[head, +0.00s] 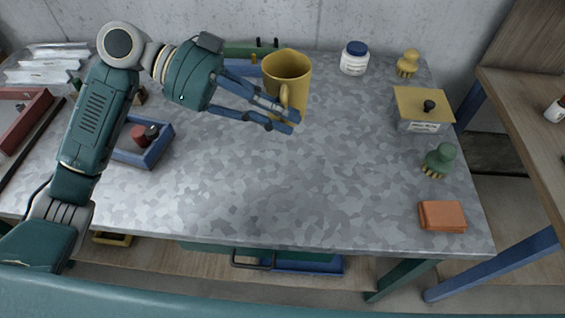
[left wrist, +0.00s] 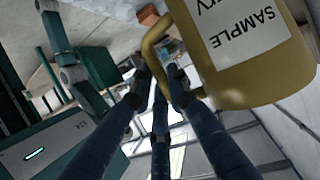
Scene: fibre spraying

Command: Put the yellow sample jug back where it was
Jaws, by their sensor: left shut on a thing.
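The yellow sample jug (head: 287,78) is near the back middle of the grey table in the head view. It looks upright, with its open top showing and its handle toward the front. My left gripper (head: 291,122) is shut on the jug's handle. In the left wrist view the jug (left wrist: 262,75) fills the upper right, with a white label reading SAMPLE, and the blue fingers of my left gripper (left wrist: 165,90) are at its handle. I cannot tell whether the jug's base touches the table. My right gripper is not in view.
A blue tray (head: 150,150) with a dark red item lies left. A blue-lidded white jar (head: 354,58), yellow brush (head: 408,64), yellow-lidded box (head: 423,110), green brush (head: 439,160) and orange block (head: 442,216) line the right. The table's front middle (head: 300,200) is clear.

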